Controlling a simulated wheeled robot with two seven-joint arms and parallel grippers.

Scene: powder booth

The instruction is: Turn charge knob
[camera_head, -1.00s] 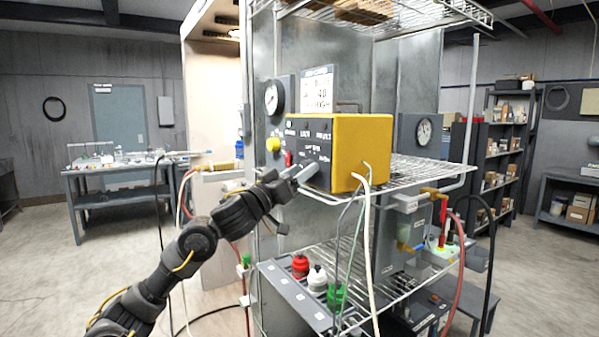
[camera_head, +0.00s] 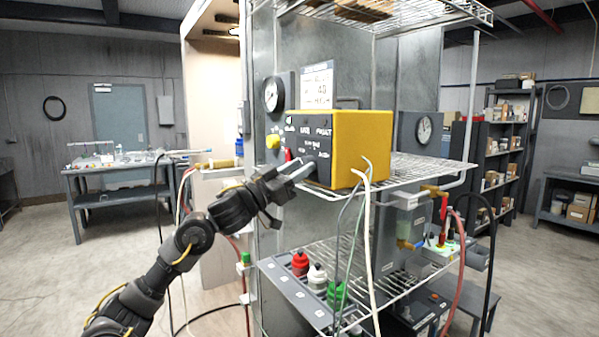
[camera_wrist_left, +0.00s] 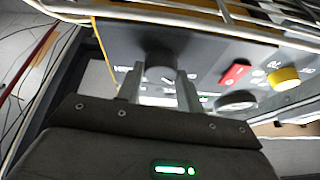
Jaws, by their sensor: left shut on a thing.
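The yellow control box (camera_head: 362,140) sits on the wire shelf with its dark front panel (camera_head: 309,138) facing left. My left gripper (camera_head: 303,169) is at the lower part of that panel. In the left wrist view, its two fingers (camera_wrist_left: 168,82) are shut on a dark round knob (camera_wrist_left: 160,58), one finger on each side. The fingers partly cover the knob, and its pointer and label cannot be read. A second dark knob (camera_wrist_left: 236,101) on the panel stands apart from the fingers. My right gripper is not in view.
A red switch (camera_wrist_left: 235,74) and a yellow button (camera_wrist_left: 284,78) are close by on the panel. Cables (camera_head: 367,215) hang from the box's right side. Red, white and green-capped bottles (camera_head: 317,279) stand on the shelf below.

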